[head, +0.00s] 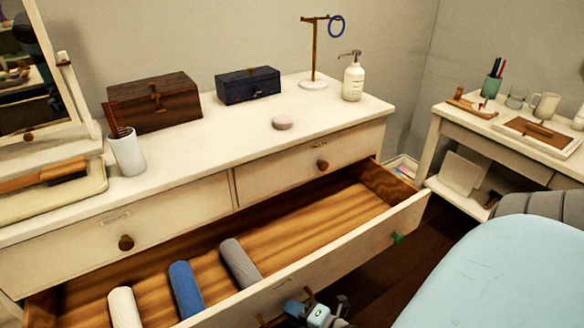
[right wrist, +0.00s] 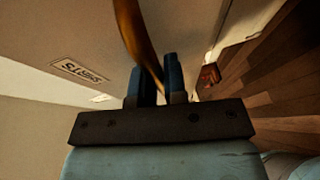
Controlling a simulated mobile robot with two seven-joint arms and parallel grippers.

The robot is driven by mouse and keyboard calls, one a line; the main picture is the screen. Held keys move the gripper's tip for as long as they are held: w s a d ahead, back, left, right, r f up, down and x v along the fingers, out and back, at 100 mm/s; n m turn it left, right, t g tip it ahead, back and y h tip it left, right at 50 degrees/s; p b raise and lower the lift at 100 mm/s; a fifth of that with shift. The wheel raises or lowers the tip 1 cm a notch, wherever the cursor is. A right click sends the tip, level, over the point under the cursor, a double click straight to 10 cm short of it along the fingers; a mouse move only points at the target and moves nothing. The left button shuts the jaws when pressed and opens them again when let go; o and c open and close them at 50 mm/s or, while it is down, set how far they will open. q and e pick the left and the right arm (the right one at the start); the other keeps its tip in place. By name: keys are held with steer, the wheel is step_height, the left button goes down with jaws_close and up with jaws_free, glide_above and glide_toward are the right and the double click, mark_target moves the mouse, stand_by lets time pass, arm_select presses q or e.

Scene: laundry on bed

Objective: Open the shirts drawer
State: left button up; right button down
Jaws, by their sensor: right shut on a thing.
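The wide lower drawer (head: 345,248) of the cream dresser is pulled far out, with its wooden floor bare over most of its width. Rolled clothes lie inside near the front: a white roll (head: 124,307), a blue roll (head: 186,289) and a grey roll (head: 240,263). My right gripper (head: 312,307) is low at the drawer's front. In the right wrist view, its blue fingers (right wrist: 160,84) are shut on a brown curved handle (right wrist: 131,30). Beside it is a label reading SHIRTS (right wrist: 81,70), turned over in the picture. My left gripper is out of view.
The dresser top (head: 235,133) holds a brown box (head: 153,105), a dark blue box (head: 247,86), a pump bottle (head: 353,78) and a cup with a comb (head: 127,154). A side table (head: 450,125) stands at the right. Dark wooden floor (head: 398,280) shows beside the open drawer.

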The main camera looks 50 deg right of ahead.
steer(key=c, duration=1.2)
jaws_free()
steer(key=shift+o, duration=0.2)
steer(key=shift+s, duration=0.3)
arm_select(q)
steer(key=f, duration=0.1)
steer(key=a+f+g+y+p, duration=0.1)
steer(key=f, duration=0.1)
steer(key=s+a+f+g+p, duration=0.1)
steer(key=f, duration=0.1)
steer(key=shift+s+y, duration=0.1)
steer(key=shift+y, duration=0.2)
arm_select(e)
steer(key=v, duration=1.3)
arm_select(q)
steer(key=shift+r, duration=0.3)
arm_select(e)
steer(key=shift+s+r, duration=0.1)
steer(key=shift+r, duration=0.05)
